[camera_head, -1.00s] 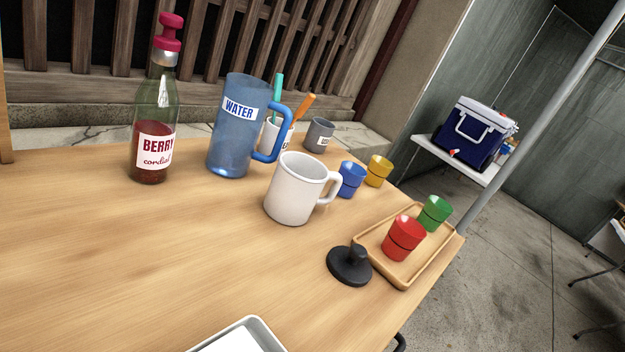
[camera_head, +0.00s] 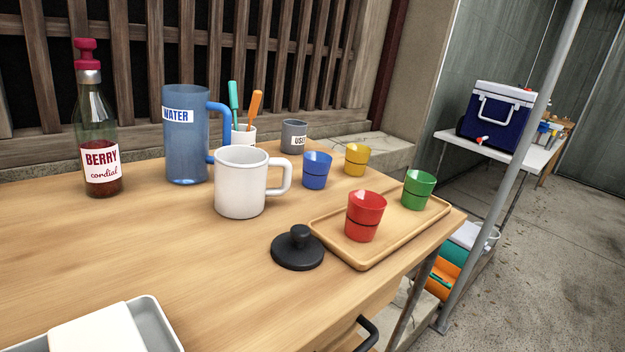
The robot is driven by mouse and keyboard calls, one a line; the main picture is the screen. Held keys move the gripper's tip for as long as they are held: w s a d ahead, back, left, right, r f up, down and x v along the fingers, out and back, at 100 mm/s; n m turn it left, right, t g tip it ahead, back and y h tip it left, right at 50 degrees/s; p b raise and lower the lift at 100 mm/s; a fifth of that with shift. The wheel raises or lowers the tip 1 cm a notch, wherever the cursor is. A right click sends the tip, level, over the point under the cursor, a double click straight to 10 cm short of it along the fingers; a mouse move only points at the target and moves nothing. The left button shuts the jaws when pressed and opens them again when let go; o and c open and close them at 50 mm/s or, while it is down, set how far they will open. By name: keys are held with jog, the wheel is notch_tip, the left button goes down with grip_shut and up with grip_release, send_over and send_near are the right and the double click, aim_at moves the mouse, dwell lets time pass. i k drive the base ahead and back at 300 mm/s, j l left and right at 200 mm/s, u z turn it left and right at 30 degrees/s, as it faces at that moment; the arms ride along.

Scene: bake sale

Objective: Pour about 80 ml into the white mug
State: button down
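The white mug (camera_head: 240,186) stands upright on the wooden table, its handle to the right. Its inside is hardly visible, so I cannot tell what it holds. The blue see-through jug labelled WATER (camera_head: 184,150) stands behind it to the left, its handle to the right. I cannot make out a water level. The green glass bottle labelled BERRY cordial (camera_head: 101,160) stands at the far left with a red stopper and dark red liquid low inside. My gripper is not in view.
A tray (camera_head: 366,254) holds a red cup (camera_head: 364,217) and a green cup (camera_head: 418,189). Blue (camera_head: 316,171) and yellow (camera_head: 356,160) cups, a black lid (camera_head: 298,250), a grey cup (camera_head: 293,137) and a utensil pot (camera_head: 244,136) surround the mug. A grey tray (camera_head: 158,330) lies front left.

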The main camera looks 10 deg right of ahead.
aim_at(241, 190)
jog(key=i+l+z, duration=0.35)
jog(key=i+l, duration=0.5)
